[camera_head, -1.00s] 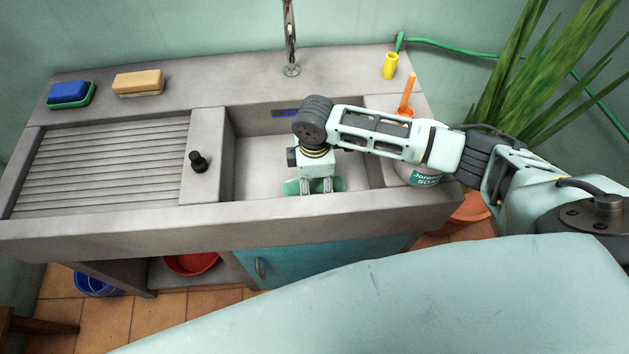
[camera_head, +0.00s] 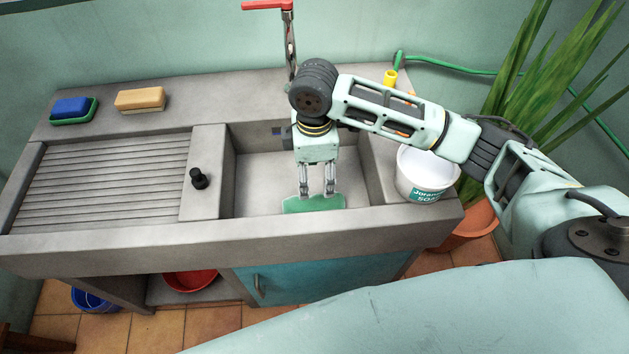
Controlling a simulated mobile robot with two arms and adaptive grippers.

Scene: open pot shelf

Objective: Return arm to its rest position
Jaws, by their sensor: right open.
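My right arm comes in from the right and reaches over the sink basin (camera_head: 265,180). My right gripper (camera_head: 317,192) points down over the basin with its two fingers apart and nothing between them that I can see. A flat green thing (camera_head: 313,204) lies in the basin just below the fingertips; I cannot tell whether they touch it. My left gripper is not in view.
A tap (camera_head: 290,45) stands behind the basin, close to my arm. A white bucket (camera_head: 428,168) sits at the right end, below my forearm. A black plug (camera_head: 199,178), a blue sponge (camera_head: 70,106) and a tan sponge (camera_head: 140,98) are to the left. A plant (camera_head: 525,85) stands right.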

